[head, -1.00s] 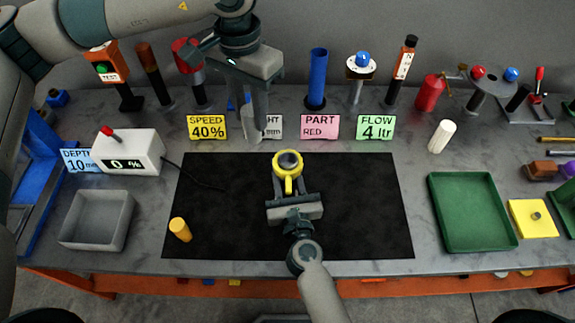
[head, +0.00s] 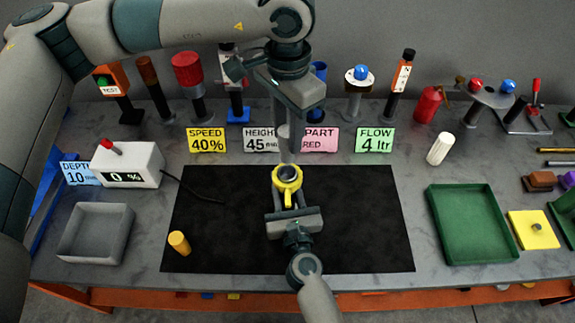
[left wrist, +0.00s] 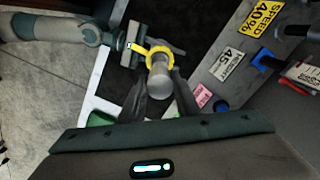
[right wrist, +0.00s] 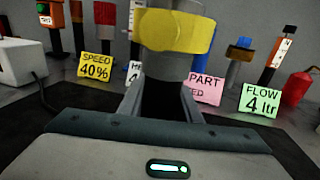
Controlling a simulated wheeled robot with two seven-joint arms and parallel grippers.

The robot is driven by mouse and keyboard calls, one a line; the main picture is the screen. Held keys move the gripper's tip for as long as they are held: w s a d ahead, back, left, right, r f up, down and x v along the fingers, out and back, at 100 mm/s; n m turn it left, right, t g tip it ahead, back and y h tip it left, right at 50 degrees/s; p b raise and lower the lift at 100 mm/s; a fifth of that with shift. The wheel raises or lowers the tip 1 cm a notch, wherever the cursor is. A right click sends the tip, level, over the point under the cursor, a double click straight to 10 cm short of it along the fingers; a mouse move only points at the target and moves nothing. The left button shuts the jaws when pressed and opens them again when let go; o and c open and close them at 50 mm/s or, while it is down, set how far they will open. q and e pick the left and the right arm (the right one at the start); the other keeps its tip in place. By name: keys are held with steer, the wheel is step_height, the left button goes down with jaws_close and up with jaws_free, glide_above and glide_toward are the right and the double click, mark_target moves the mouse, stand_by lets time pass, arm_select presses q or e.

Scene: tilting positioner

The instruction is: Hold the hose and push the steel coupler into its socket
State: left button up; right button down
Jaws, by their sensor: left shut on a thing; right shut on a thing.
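My left gripper (head: 286,142) is shut on a grey steel coupler (left wrist: 158,78), a short cylinder. It is above and just behind a yellow ring-shaped socket piece (head: 287,180), whose round opening faces up. In the left wrist view the coupler overlaps the yellow ring (left wrist: 150,48); whether its end touches or enters the opening I cannot tell. My right gripper (head: 288,200) is shut on the socket piece from the front, above the black mat. The yellow ring (right wrist: 175,30) fills the top middle of the right wrist view. No long hose is recognisable.
The black mat (head: 350,220) is mostly clear, with a yellow cylinder (head: 179,243) at its left. A grey tray (head: 95,232) and white readout box (head: 140,165) stand left, a green tray (head: 470,225) right. Label cards (head: 208,140) and several posts line the back.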

mark_target(288, 160)
arm_select(q)
steer(key=shift+f, duration=2.3)
steer(key=shift+f, duration=1.85)
steer(key=o, duration=1.1)
steer(key=shift+f, duration=0.15)
steer(key=shift+o, duration=0.2)
step_height(288, 160, up, 12)
steer(key=shift+r, duration=0.15)
